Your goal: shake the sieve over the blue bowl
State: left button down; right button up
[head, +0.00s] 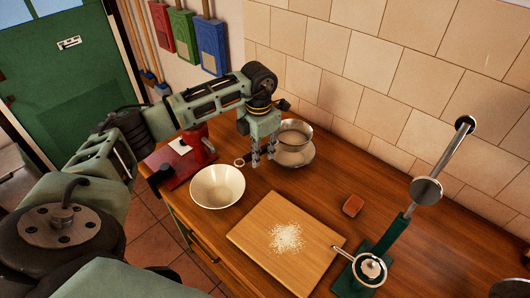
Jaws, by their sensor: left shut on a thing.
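My left gripper (263,163) reaches down from the left arm and is shut on the dark handle of the sieve (295,132). The handle ends in a small ring on the left side of the fingers. The sieve's metal bowl looks roughly level, to the right of the gripper. Under it is a pale greyish bowl (299,160), mostly hidden by the sieve; I cannot make out a clear blue colour. I cannot tell whether the sieve touches its rim, and the sieve's contents are not clear. My right gripper is not in view.
A cream bowl (217,186) stands in front at left, by a red device (187,160). A wooden board (265,250) bears white powder (287,237). A reddish block (352,205) and a green-based stand (358,282) with a metal lever are at right. A tiled wall (380,65) bounds the back.

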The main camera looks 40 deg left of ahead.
pick_arm(q)
jog(key=shift+w+d+r, duration=0.1)
jog(key=shift+r, duration=0.05)
dwell(0.3)
jog(key=shift+r+p, duration=1.55)
jog(key=shift+r, duration=0.9)
